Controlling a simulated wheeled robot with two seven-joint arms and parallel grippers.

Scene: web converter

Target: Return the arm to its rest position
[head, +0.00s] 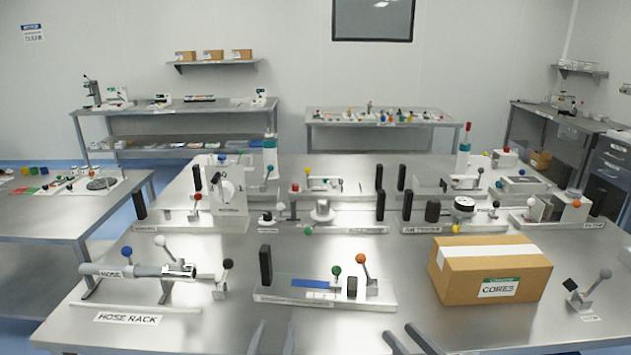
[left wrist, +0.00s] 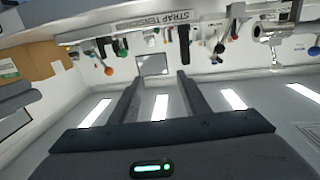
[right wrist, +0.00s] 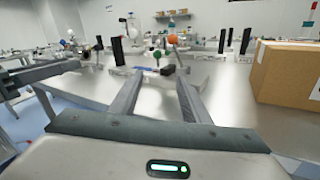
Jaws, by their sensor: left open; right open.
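My left gripper (head: 272,338) shows at the bottom edge of the head view, in front of the near table edge. Its two fingers are apart with nothing between them, as the left wrist view (left wrist: 160,85) also shows; that view is upside down. My right gripper (head: 408,337) is at the bottom edge, further right. Its fingers are apart and empty in the right wrist view (right wrist: 157,85), pointing toward the table. Neither gripper touches anything that I can see. Most of both arms is outside the head view.
The steel table (head: 225,325) holds a fixture with a blue strip (head: 310,283), a hose rack device (head: 140,270), a cardboard cores box (head: 450,285) at right, and a small lever (head: 592,290). Several more fixtures stand behind. The table's front strip is mostly clear.

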